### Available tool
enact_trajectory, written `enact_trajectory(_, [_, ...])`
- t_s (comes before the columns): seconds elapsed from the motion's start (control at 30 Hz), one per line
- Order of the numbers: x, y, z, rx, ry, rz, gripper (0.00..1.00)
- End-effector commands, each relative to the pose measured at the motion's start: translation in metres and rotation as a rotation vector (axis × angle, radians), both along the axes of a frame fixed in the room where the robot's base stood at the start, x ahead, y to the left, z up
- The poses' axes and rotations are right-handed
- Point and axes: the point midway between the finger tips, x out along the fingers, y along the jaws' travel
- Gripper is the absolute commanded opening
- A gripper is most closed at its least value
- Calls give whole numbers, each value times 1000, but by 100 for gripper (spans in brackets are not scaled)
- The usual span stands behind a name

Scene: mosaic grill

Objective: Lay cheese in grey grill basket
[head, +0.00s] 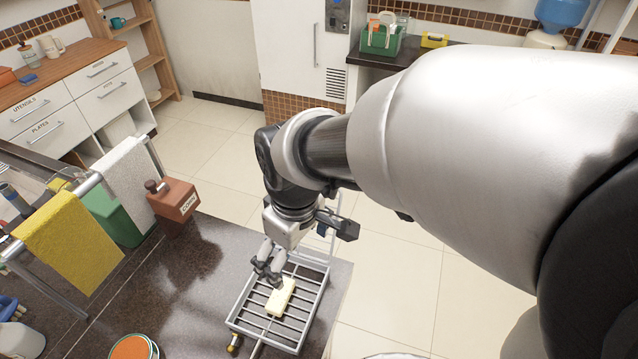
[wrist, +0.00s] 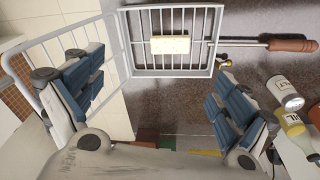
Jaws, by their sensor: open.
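The pale yellow cheese block (head: 281,296) lies flat on the bars inside the grey grill basket (head: 264,337), near its middle. The basket is open on top and rests near the edge of the dark counter. In the wrist view, the cheese (wrist: 170,45) lies across the bars of the basket (wrist: 172,74), inside its rim. My gripper (head: 268,265) is just above the basket, beside the cheese in the head view.
The basket's wooden handle (wrist: 290,45) points right in the wrist view. A salt jar (wrist: 285,93) and an oil bottle (wrist: 296,130) stand nearby. A brown box (head: 174,200) and a towel rail with a yellow towel (head: 70,238) are left. The counter's middle is clear.

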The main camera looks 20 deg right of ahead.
Motion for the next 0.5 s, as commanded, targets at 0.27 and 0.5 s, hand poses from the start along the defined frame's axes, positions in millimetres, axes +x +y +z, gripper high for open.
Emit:
enact_trajectory(0.27, [-59,-48,59,74,-160,-361,95])
enact_trajectory(0.5, [-98,-68,74,126,-248,-573,95])
